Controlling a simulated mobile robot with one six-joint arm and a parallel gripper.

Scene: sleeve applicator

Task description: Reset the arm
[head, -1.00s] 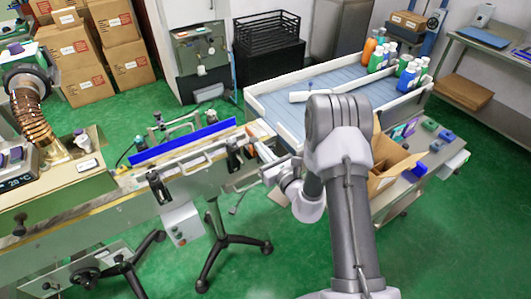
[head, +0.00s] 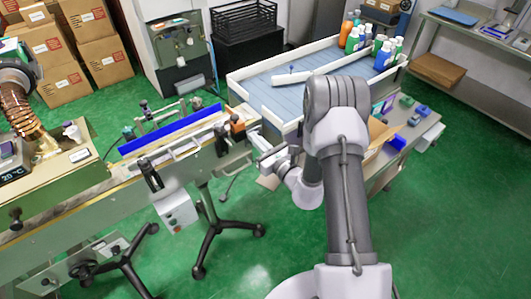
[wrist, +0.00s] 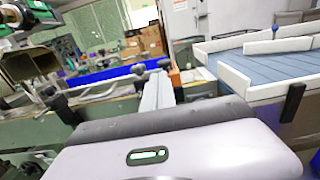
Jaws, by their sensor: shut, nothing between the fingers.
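My arm (head: 343,190) rises from the bottom of the head view, bends at the elbow and reaches down to the left. My gripper (head: 264,144) is at its end, shut and empty, beside the right end of the conveyor machine (head: 130,190). In the wrist view, my gripper (wrist: 157,93) points ahead along the machine, its fingers together with nothing between them. My wrist housing fills the lower part of that view. I cannot tell whether the fingertips touch anything.
A blue-bedded table (head: 275,90) with white rims holds bottles (head: 352,38) behind the arm. An open cardboard box (head: 378,135) is partly hidden by the arm. A blue bar (head: 170,130) lies on the machine. Green floor (head: 460,220) is clear at right.

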